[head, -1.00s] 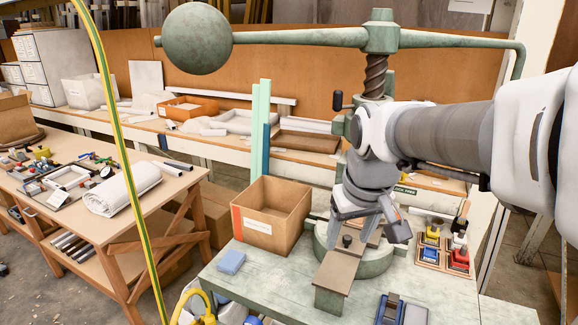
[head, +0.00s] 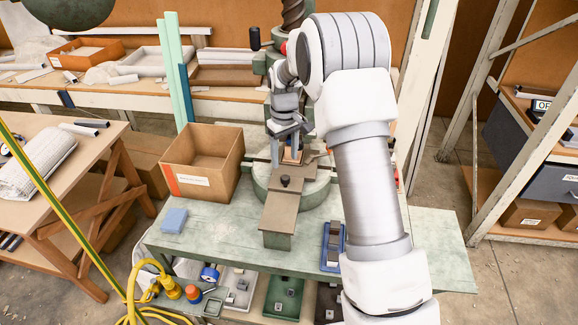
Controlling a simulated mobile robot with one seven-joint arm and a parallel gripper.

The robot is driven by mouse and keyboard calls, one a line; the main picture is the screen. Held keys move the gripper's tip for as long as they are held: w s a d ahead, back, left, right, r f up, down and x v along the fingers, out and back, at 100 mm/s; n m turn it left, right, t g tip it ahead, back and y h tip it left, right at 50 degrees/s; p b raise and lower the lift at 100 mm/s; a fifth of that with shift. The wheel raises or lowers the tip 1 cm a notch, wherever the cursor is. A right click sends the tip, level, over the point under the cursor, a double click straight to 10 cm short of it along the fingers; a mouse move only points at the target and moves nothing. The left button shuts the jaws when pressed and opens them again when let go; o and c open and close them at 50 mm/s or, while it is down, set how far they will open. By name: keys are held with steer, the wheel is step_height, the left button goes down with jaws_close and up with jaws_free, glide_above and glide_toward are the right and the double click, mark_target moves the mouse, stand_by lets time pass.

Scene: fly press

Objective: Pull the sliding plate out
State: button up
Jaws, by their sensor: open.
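The sliding plate (head: 282,212) is a flat brown strip with a small black knob (head: 285,181) on top. It lies over the round green bed of the press (head: 318,190), and its near end sticks out toward the front of the bench. My gripper (head: 291,155) points down over the back part of the bed, behind the knob and apart from it. Its jaws are open. A small piece with orange and blue colours shows between or just behind the fingers; I cannot tell if they touch it. My wrist and arm hide the right side of the bed.
A cardboard box (head: 203,165) stands left of the bed. A blue block (head: 173,220) lies on the bench's left front, and a blue-framed fixture (head: 333,246) lies right of the plate. The bench top in front of the plate is clear. A yellow-green strip crosses the lower left.

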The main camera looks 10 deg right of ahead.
mark_target(285, 177)
steer(key=shift+w+f, duration=0.15)
steer(key=shift+f, duration=0.2)
step_height(285, 177, down, 7)
steer(key=shift+f+p, duration=0.15)
steer(key=shift+p, duration=0.3)
jaws_close()
stand_by(1.1)
